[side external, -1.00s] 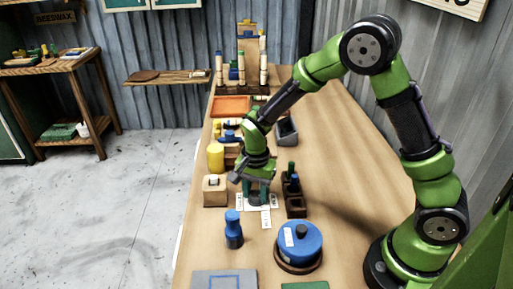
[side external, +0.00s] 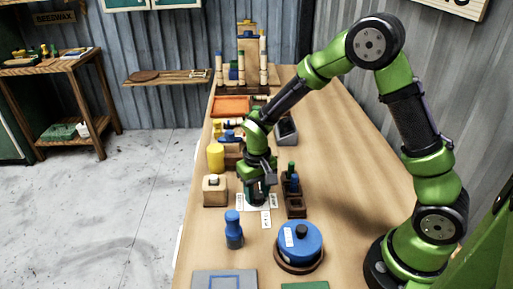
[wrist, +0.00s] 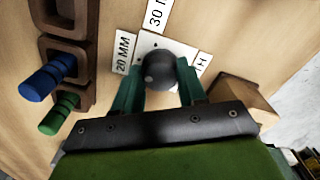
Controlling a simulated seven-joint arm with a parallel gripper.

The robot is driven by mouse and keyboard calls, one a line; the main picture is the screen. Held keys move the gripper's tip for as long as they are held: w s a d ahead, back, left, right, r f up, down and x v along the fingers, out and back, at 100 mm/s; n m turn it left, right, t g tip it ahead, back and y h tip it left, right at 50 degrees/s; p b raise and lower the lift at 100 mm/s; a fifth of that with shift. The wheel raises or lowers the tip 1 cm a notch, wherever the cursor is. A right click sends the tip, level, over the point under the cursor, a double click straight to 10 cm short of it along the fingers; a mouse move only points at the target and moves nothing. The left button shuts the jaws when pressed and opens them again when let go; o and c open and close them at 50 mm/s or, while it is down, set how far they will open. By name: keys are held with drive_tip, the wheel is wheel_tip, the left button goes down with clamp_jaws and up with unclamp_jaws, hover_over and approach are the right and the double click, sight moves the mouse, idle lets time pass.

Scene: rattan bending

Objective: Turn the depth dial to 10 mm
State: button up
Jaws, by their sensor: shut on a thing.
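The depth dial shows in the wrist view as a dark round knob (wrist: 158,66) on a pale plate (wrist: 147,42). White labels stand around it: "20 MM" (wrist: 124,53) at left, "30 M…" (wrist: 157,14) above, and a third (wrist: 202,62) at right, mostly hidden by a finger. My gripper (wrist: 160,76) is shut on the knob, one green finger on each side. In the side view my gripper (side external: 257,198) points down at the dial, among the white labels (side external: 266,219). I cannot make out the dial's pointer or its reading.
A dark holder (side external: 295,208) with blue and green pegs stands close right of my gripper. A wooden block (side external: 215,190) is close left. A blue peg (side external: 234,232) and a blue round drum (side external: 300,243) stand in front. The table's right side is clear.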

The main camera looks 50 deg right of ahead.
sight(258, 193)
drive_tip(key=n, duration=0.4)
drive_tip(key=shift+d+r+n, duration=0.1)
drive_tip(key=shift+d+n, duration=0.05)
drive_tip(key=shift+n, duration=2.35)
drive_tip(key=o, duration=1.1)
drive_tip(key=shift+c, duration=0.2)
wheel_tip(258, 193, up, 17)
